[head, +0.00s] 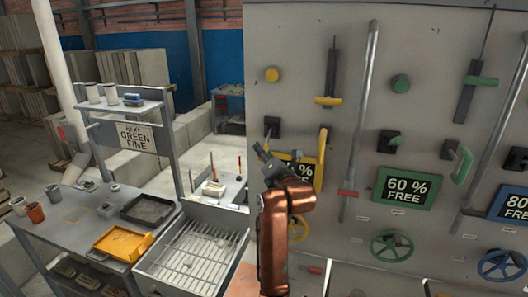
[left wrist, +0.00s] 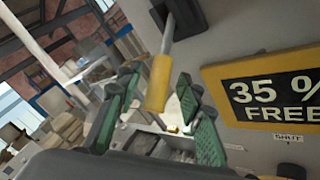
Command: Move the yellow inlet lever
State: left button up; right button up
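The yellow inlet lever (left wrist: 158,84) shows in the left wrist view as a yellow grip on a grey shaft, hanging down from a black mount (left wrist: 160,13) on the panel. My left gripper (left wrist: 156,92) is open, with its green-padded fingers on either side of the yellow grip and a visible gap at each side. In the head view my left gripper (head: 260,150) is just below the black mount (head: 272,122) at the panel's left edge, and the yellow grip is hidden or too small to make out. My right gripper is in neither view.
A yellow-framed 35 % FREE sign (left wrist: 277,92) is close at the right of the gripper. A yellow upright handle (head: 322,160) and a yellow T-handle (head: 328,101) are nearby on the grey panel (head: 300,40). A grated tray (head: 160,262) stands at the lower left.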

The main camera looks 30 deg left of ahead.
pick_arm(q)
jog(key=shift+a, duration=0.1)
jog(key=c, duration=0.7)
grip_shut()
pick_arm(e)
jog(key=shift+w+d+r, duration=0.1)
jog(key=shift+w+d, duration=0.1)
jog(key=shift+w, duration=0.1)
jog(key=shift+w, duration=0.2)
